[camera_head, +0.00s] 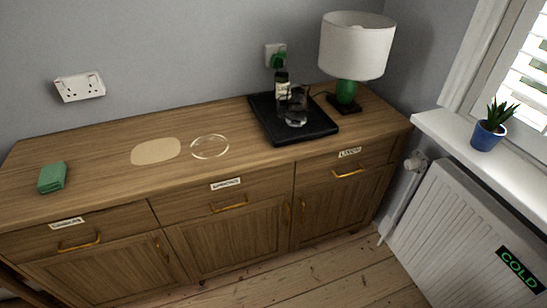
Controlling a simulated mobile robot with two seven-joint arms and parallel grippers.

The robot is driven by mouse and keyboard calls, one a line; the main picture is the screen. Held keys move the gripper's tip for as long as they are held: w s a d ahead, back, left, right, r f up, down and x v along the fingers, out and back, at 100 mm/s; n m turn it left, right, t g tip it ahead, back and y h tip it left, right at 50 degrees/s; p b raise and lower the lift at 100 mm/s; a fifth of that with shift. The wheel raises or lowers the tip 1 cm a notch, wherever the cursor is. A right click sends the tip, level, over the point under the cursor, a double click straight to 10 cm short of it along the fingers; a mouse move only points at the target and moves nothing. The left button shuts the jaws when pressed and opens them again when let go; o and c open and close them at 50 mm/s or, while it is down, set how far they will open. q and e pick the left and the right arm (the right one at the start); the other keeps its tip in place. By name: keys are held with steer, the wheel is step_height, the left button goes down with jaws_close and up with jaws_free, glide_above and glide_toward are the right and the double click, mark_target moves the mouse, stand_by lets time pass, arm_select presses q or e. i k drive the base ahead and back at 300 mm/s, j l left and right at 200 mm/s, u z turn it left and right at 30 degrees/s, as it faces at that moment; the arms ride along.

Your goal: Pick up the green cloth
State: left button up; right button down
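The green cloth (52,177) is folded into a small stack. It lies near the left end of the wooden sideboard top (95,165), close to the front edge. Nothing covers it. Neither of my grippers shows in the head view.
The sideboard also holds a beige patch (156,151), a clear ring-shaped mark or disc (210,147), a black tray (275,132) with a bottle (282,92) and glassware (297,107), and a lamp (355,47). A radiator (455,235) stands at right. Floor (330,270) in front is clear.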

mark_target(52, 177)
steer(key=u, duration=1.6)
